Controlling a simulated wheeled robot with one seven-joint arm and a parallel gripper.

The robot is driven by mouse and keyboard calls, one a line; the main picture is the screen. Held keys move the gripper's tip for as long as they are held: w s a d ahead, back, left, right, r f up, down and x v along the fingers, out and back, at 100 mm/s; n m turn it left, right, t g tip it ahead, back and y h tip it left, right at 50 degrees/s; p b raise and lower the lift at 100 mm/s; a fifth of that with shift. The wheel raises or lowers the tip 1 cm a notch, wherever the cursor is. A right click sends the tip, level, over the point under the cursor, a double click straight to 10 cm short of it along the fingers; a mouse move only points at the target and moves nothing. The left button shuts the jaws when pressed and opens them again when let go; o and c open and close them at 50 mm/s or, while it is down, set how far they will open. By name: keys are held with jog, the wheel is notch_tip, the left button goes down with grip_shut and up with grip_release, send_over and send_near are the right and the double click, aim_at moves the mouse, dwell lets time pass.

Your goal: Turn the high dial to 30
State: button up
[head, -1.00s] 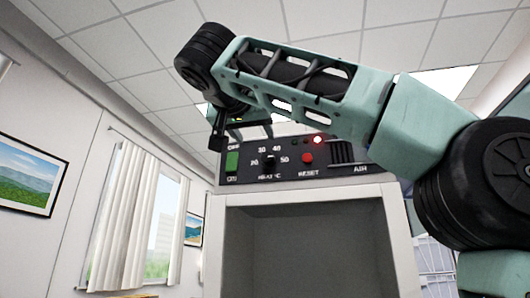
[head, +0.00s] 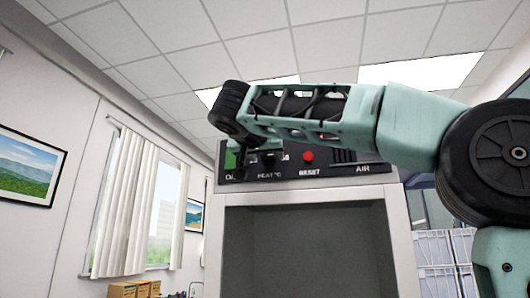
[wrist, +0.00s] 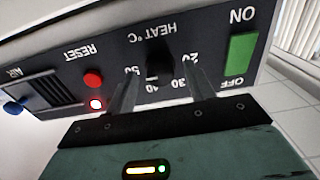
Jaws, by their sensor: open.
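The dial is a black knob (wrist: 158,60) on the dark control panel, labelled HEAT °C, with 20, 30, 40 and 50 around it. It appears upside down in the wrist view. Its long ridge stands roughly upright there, but I cannot read the exact setting. My gripper (wrist: 160,70) is open, with one finger on each side of the dial, the left one near 50 and the right one near 20. I cannot tell whether they touch the knob. In the head view, my arm hides the upper part of the panel (head: 330,171).
A green ON/OFF switch (wrist: 240,54) sits close beside the right finger. A vent (wrist: 58,89) is farther left. Below the panel is an open chamber (head: 305,250).

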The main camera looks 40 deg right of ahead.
jog(key=c, duration=1)
jog(key=shift+o, duration=0.2)
